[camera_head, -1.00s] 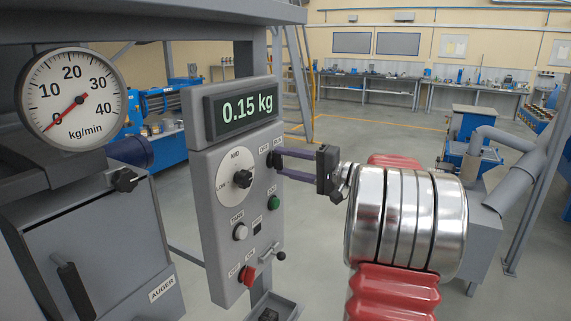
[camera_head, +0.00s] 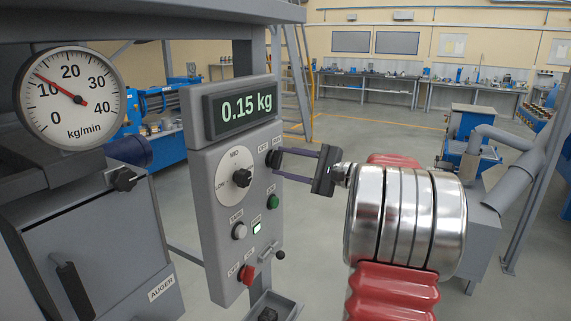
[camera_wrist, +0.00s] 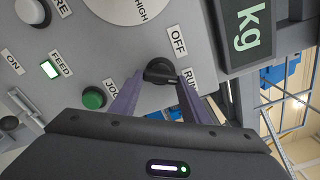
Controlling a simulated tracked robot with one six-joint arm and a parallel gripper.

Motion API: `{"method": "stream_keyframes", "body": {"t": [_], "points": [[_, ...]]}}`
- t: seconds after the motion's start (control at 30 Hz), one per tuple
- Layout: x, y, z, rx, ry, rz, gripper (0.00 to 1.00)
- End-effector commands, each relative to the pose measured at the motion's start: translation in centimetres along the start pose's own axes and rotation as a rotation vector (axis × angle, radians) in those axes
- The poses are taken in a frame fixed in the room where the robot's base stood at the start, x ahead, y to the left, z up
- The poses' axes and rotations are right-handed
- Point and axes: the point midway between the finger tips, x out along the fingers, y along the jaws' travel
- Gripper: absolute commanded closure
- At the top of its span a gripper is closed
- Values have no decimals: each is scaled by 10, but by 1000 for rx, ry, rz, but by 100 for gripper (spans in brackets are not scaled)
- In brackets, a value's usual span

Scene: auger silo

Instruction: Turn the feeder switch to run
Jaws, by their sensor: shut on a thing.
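The feeder switch is a black knob on the grey control panel, between the labels OFF and RUN. In the wrist view the knob (camera_wrist: 160,70) sits between my two purple fingers, its handle pointing toward RUN. In the head view the knob (camera_head: 272,158) is partly hidden by the fingertips. My gripper (camera_head: 277,162) is shut on it; it also shows in the wrist view (camera_wrist: 158,78). The FEED lamp (camera_head: 257,227) glows white-green, also in the wrist view (camera_wrist: 49,69). The dial gauge (camera_head: 72,98) reads between 10 and 20 kg/min.
The display (camera_head: 246,107) reads 0.15 kg. A LOW-MID-HIGH knob (camera_head: 242,178), a green JOG button (camera_head: 272,202) and a red switch (camera_head: 249,274) are close by on the panel. The auger housing (camera_head: 95,240) stands at left. Open floor lies behind my arm.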

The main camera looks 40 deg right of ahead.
Motion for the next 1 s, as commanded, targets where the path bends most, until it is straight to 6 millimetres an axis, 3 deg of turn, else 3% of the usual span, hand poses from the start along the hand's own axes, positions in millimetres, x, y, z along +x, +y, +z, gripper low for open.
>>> {"method": "stream_keyframes", "body": {"t": [0.37,0.4,0.6,1.0], "points": [[-1,4,-4,15,8,4,80],[-1,4,-4,15,8,4,56],[0,3,-2,12,4,3,42],[-3,1,0,8,0,2,39]]}}
